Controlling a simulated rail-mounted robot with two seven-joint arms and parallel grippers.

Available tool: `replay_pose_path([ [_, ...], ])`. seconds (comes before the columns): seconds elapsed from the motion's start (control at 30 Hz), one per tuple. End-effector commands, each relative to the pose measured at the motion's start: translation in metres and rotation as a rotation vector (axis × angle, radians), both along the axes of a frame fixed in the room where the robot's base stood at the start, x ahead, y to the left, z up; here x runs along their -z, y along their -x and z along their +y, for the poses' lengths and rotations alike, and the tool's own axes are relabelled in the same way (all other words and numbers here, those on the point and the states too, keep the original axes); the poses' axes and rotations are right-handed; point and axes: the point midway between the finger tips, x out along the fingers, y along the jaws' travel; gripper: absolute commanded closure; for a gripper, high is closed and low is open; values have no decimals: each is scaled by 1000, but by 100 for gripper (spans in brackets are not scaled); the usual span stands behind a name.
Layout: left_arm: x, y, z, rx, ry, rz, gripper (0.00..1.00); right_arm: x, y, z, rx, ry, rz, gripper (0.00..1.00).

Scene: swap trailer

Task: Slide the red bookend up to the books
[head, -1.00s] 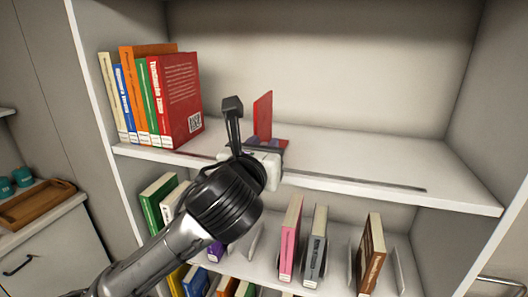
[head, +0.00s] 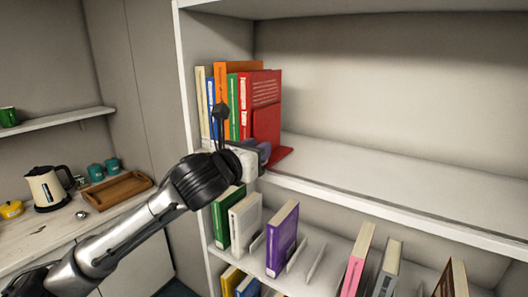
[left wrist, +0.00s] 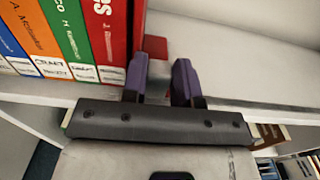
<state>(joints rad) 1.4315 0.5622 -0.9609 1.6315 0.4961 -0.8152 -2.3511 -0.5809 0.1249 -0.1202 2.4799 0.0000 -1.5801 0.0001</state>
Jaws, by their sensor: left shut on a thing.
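The red bookend (head: 267,124) stands upright on the upper shelf, its flat base (head: 284,155) reaching right. Its plate is close beside the end red book (head: 258,90) of the row; I cannot tell whether they touch. My left gripper (head: 263,152) is at the shelf's front edge, shut on the bookend's base. In the left wrist view, its purple fingers (left wrist: 161,82) are on either side of a red piece of the bookend (left wrist: 155,46), and the left finger is right beside the red book (left wrist: 104,35). My right gripper is not in view.
More upright books, including an orange book (head: 239,67), stand left of the red one against the side wall. The upper shelf (head: 390,185) is bare to the right. The lower shelf holds books with gaps, including a purple book (head: 283,240).

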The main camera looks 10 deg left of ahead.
Motion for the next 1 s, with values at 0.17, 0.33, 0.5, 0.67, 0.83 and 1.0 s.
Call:
replay_pose_path([
  [0.17, 0, -1, 1, -2, -1, 0, 100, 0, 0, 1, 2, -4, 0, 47],
  [0.33, 0, -1, 1, -2, -1, 0, 67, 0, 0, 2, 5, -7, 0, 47],
  [0.5, 0, 0, 0, -1, -1, 0, 50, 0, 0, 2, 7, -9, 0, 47],
  [0.67, 0, 0, 0, -1, -1, 1, 47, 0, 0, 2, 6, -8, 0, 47],
  [0.83, 0, 0, 0, -1, -1, 1, 47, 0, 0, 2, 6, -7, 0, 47],
  [1.0, 0, 0, -1, -1, -1, 1, 47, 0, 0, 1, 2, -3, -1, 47],
])
